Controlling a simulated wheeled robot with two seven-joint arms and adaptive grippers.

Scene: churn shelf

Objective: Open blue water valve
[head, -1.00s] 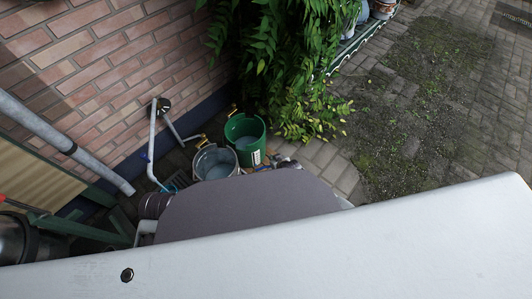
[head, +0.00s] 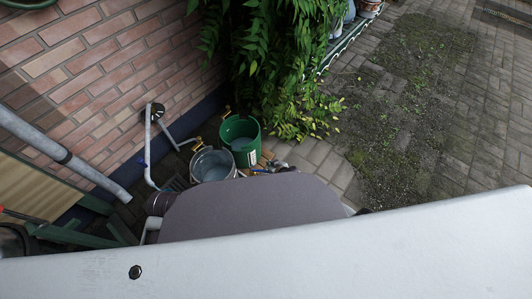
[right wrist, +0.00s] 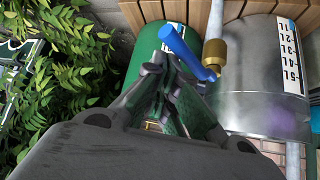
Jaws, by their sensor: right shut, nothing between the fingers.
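The blue water valve is a blue lever (right wrist: 187,52) beside a brass fitting (right wrist: 214,52) on a pale pipe in the right wrist view. My right gripper (right wrist: 168,66) is shut and empty, with its dark fingertips close to the lever's left side. I cannot tell whether they touch it. The lever cannot be made out clearly there. My left gripper does not show.
A green bucket (head: 251,154) and a metal bucket (head: 211,177) stand by the brick wall (head: 90,70). Wooden slats (right wrist: 152,10) lie beside them. A grey pipe (head: 149,150) with a blue part stands to their left. Leafy plants (head: 265,60) hang at the right. Paving on the right is open.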

